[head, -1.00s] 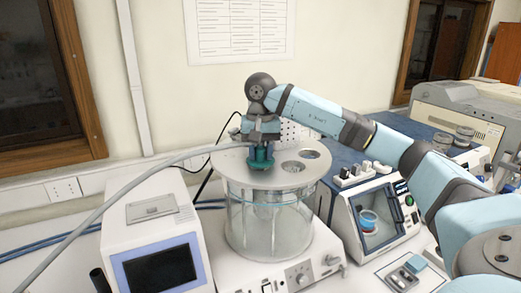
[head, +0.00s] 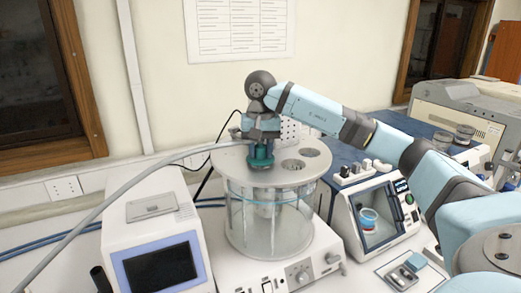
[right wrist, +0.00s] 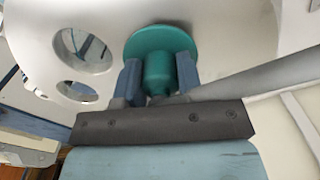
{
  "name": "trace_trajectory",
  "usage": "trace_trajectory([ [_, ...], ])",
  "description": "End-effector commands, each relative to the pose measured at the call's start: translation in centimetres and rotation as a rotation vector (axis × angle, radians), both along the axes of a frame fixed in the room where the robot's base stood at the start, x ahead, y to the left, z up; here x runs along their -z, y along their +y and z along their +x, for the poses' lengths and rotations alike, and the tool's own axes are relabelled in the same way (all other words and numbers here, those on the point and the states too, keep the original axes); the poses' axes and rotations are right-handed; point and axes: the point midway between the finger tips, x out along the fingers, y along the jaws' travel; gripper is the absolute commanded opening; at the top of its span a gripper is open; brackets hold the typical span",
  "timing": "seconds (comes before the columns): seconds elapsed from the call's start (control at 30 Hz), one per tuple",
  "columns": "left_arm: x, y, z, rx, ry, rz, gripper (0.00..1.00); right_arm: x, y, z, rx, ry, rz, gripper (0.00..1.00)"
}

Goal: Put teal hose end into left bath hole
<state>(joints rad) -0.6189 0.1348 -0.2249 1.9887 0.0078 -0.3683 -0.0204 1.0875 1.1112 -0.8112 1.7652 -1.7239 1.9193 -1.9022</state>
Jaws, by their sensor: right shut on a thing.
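The teal hose end (head: 261,156) is upright at the left part of the round bath lid (head: 236,182). My right gripper (head: 262,147) is shut on it from above. In the right wrist view, the teal hose end (right wrist: 158,70) sits between the two fingers (right wrist: 158,82), its wide flange at the lid (right wrist: 205,40). The flange covers the left hole, so I cannot tell whether the end is seated in it. The grey hose (head: 120,190) runs from the gripper down to the left. My left gripper is not in view.
Two open lid holes (head: 292,165) lie right of the hose end. The glass bath (head: 240,215) stands on a white base with knobs. A white unit with a screen (head: 160,265) is at left.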

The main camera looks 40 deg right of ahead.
Motion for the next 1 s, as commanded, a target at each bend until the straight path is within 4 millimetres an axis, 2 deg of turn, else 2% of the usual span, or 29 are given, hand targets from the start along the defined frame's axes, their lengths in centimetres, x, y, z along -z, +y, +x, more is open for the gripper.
trace_trajectory([
  [0.87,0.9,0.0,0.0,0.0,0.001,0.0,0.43,1.2,0.0,0.0,0.0,0.0,0.0,0.09],
  [0.9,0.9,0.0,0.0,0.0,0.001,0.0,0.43,1.2,0.0,0.0,0.0,-0.001,-0.001,0.37],
  [0.93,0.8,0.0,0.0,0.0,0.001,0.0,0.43,1.1,0.0,0.0,0.0,-0.001,-0.001,0.44],
  [1.0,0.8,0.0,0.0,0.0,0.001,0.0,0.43,1.1,0.0,0.0,0.0,0.0,0.0,0.45],
])
